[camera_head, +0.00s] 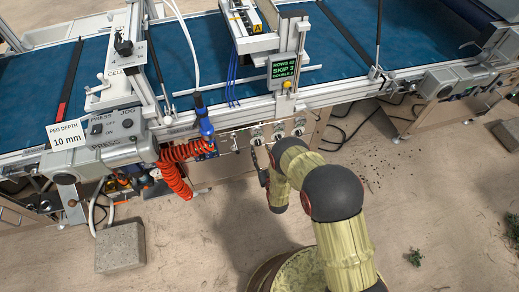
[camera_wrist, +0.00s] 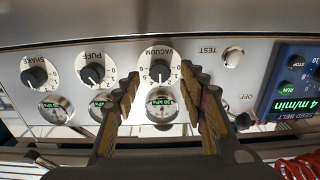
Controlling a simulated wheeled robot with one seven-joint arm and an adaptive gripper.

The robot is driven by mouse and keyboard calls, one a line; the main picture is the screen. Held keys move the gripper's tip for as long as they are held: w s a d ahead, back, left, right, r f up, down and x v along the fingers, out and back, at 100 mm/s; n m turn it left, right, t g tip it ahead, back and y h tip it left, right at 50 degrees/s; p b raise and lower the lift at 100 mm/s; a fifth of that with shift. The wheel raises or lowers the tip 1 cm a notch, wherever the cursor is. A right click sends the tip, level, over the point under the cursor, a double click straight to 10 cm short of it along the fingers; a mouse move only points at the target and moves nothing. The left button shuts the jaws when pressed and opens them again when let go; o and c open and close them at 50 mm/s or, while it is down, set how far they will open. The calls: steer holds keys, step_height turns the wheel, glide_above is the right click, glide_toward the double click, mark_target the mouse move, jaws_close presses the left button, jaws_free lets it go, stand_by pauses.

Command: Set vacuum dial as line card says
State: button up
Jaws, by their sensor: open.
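The vacuum dial (camera_wrist: 158,71) is a black knob on a white numbered disc, seen upside down in the wrist view. A pale pointer mark shows on the knob, but its exact setting is too small to read surely. Below it in the picture is a round gauge with a green readout (camera_wrist: 161,103). My gripper (camera_wrist: 159,80) is open, with one finger on each side of the dial and nothing held. I cannot tell whether the fingers touch the knob. In the head view my arm reaches to the row of small dials on the front panel (camera_head: 278,131). No card with a readable vacuum value shows.
The puff dial (camera_wrist: 95,70) and shake dial (camera_wrist: 36,75) lie left of the vacuum dial; a test button (camera_wrist: 232,57) and seed belt display (camera_wrist: 298,105) lie right. A peg depth card (camera_head: 67,133) reads 10 mm. A red coiled hose (camera_head: 178,168) hangs left of my arm.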

steer(key=shift+x, duration=1.2)
steer(key=shift+c, duration=1)
jaws_close()
